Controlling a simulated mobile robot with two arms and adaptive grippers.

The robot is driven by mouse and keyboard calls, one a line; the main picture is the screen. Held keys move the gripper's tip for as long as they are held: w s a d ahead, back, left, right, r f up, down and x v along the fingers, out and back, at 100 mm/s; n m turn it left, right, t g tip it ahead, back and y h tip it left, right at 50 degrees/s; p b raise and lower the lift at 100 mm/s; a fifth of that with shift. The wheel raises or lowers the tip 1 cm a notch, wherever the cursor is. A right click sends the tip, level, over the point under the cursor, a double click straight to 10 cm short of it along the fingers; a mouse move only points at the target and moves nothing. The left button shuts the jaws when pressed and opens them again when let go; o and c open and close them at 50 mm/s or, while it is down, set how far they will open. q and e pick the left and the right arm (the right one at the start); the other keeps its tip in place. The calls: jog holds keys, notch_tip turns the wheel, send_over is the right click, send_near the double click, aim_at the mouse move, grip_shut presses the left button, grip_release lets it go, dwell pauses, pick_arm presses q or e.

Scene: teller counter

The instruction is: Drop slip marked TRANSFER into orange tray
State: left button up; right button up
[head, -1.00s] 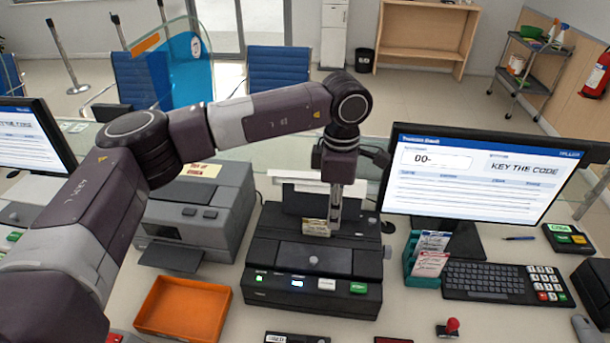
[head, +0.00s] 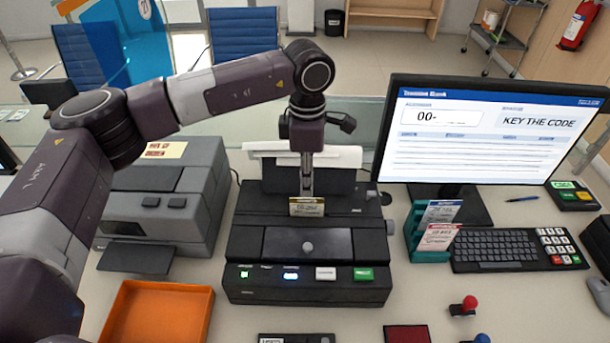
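A small pale slip (head: 307,207) with a yellowish top band rests on or stands at the middle of the black counter machine (head: 306,290). Its print is too small to read. My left gripper (head: 306,190) points down right behind the slip's top edge. Its fingers look narrow and close together, and I cannot tell whether they grip the slip. The orange tray (head: 207,328) lies at the lower left of the machine, its visible floor empty and its near part cut off. My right gripper is not in view.
A teal holder (head: 412,232) with a blue-topped and a red-topped slip stands right of the machine. A monitor (head: 480,135), keyboard (head: 500,250) and red-topped stamp (head: 468,303) lie further right. A grey printer (head: 165,200) stands behind the tray.

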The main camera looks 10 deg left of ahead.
aim_at(307, 199)
pick_arm(q)
notch_tip(307, 199, down, 6)
jog(key=shift+s+r+p, duration=0.15)
jog(key=shift+p, duration=0.8)
jog(key=shift+f, duration=0.45)
grip_shut()
jog(key=shift+r+p, duration=0.85)
jog(key=shift+r, duration=0.8)
notch_tip(307, 199, up, 8)
jog(key=p, duration=0.3)
